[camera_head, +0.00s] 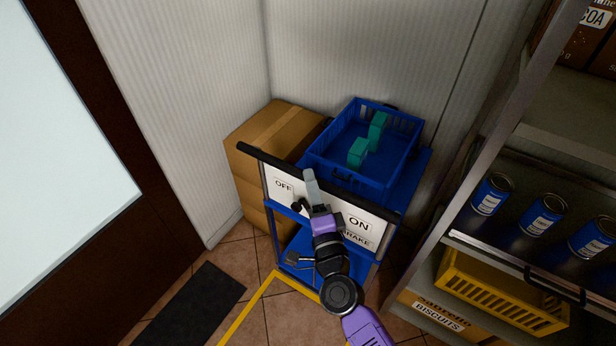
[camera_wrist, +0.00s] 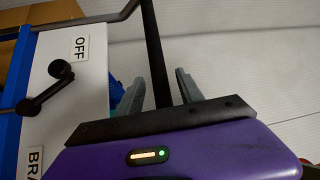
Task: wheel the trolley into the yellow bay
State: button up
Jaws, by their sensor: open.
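The blue trolley (camera_head: 387,208) stands in the corner, with a black handle bar (camera_head: 272,162) and a white brake panel (camera_head: 376,225) marked ON and OFF. The brake lever's black knob (camera_wrist: 60,69) sits by the OFF label in the wrist view. My gripper (camera_head: 311,177) is open at the handle. In the wrist view my gripper (camera_wrist: 160,80) has its grey fingers on either side of the bar (camera_wrist: 152,45); contact cannot be told. Yellow floor lines (camera_head: 248,309) mark part of the bay in front of the trolley; the rest is out of view or hidden.
A blue crate (camera_head: 313,160) with teal packs (camera_head: 358,152) rides on the trolley. Stacked cardboard boxes (camera_head: 250,165) stand close at its left. Shelving (camera_head: 436,240) with blue cans and a yellow crate (camera_head: 500,300) is close at its right. A dark mat (camera_head: 195,305) lies front left.

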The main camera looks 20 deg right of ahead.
jog(key=shift+w+d+r, duration=0.15)
jog(key=shift+w, duration=0.95)
grip_shut()
dwell(0.7)
